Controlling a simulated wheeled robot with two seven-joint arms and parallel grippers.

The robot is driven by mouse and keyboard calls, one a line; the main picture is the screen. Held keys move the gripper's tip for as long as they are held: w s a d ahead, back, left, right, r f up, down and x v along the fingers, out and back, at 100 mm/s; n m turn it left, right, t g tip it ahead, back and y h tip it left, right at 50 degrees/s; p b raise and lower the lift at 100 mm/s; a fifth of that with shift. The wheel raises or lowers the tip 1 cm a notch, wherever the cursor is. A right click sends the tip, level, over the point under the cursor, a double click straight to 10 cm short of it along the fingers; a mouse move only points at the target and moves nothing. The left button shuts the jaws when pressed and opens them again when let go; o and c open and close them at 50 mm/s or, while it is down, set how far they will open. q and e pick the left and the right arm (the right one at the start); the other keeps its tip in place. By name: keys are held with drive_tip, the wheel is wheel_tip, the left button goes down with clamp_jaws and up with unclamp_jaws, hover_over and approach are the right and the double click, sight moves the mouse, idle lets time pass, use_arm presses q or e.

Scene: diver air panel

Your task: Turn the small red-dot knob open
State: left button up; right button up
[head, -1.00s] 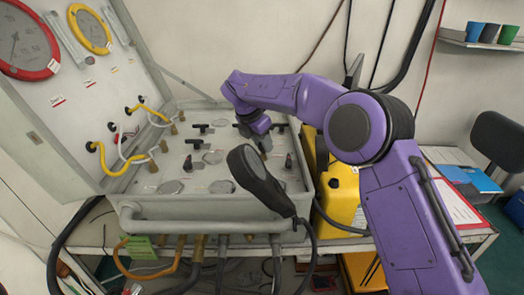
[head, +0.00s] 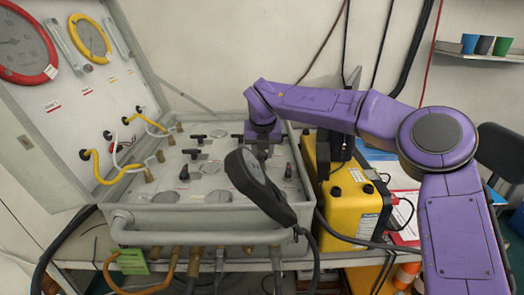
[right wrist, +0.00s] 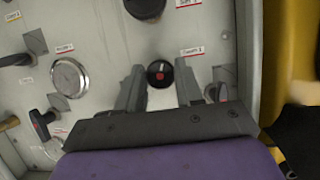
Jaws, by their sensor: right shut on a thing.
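The small round black knob with a red mark (right wrist: 160,75) sits on the pale panel (right wrist: 105,25) in the right wrist view. My right gripper (right wrist: 160,92) is shut on it, with one grey finger against each side. In the head view my right gripper (head: 262,152) points down at the back right part of the panel box (head: 215,207). The knob cannot be made out there. My left gripper is not in view.
A black T-handle with a red dot (right wrist: 42,122) and a round gauge (right wrist: 69,77) are left of the gripper. A dark paddle-shaped thing with a cable (head: 258,185) rises in front of the panel. A yellow case (head: 350,205) stands close on the right.

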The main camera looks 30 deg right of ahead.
drive_tip(key=shift+r+n, duration=0.25)
drive_tip(key=shift+n, duration=0.25)
drive_tip(key=o, duration=1)
drive_tip(key=shift+s, duration=0.1)
drive_tip(key=shift+f, duration=0.1)
drive_tip(key=b+v, duration=0.1)
drive_tip(key=v, duration=0.9)
drive_tip(key=shift+s+d+r, duration=0.1)
drive_tip(key=shift+s+r, duration=0.1)
drive_tip(key=shift+r, duration=0.1)
